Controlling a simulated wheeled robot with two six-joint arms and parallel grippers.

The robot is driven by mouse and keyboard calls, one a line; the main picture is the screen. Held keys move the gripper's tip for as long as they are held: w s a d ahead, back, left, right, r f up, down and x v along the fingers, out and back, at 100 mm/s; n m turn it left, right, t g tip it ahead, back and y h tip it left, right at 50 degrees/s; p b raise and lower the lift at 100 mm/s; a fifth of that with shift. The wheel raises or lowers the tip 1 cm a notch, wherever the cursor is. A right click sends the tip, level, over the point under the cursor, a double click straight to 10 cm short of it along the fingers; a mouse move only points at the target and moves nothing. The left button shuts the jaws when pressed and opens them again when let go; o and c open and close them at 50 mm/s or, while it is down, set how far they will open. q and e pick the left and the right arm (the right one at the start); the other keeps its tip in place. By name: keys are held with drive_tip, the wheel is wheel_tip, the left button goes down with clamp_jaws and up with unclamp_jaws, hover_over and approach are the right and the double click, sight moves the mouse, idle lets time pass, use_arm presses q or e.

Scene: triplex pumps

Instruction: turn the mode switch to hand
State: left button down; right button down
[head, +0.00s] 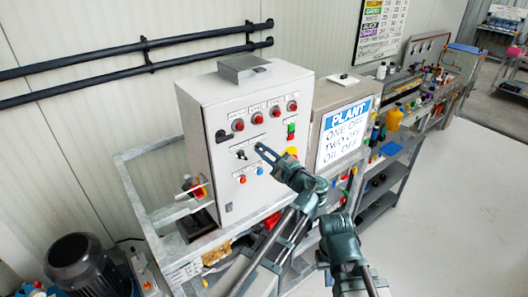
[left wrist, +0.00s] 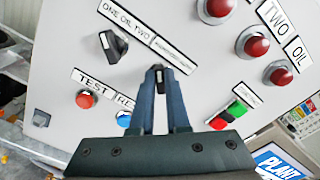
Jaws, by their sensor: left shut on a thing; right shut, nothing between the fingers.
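A grey control panel (head: 250,190) carries two black rotary switches in its middle row. My left gripper (head: 262,150) reaches the panel face there. In the left wrist view its fingers (left wrist: 159,88) are shut on the right-hand black switch (left wrist: 158,73), taken as the mode switch; a pale mark shows on its knob. The label above it is too small to read. The other black switch (left wrist: 115,46) stands free to its left, beside a label reading ONE OIL TWO; it also shows in the head view (head: 241,154). My right gripper (head: 341,232) is shut and empty, away from the panel.
Red lamps (left wrist: 257,46) sit above the switches. Green and red buttons (left wrist: 229,115) are to the right; a red button (left wrist: 86,100) and a blue button (left wrist: 124,119) are below. A PLANT sign (head: 347,130) on a box and a cluttered bench (head: 420,105) stand to the right.

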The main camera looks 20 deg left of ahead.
use_arm(q)
drive_tip(key=shift+n, duration=0.3)
idle(0.4)
drive_tip(key=c, duration=0.9)
unclamp_jaws()
drive_tip(key=shift+s, duration=0.1)
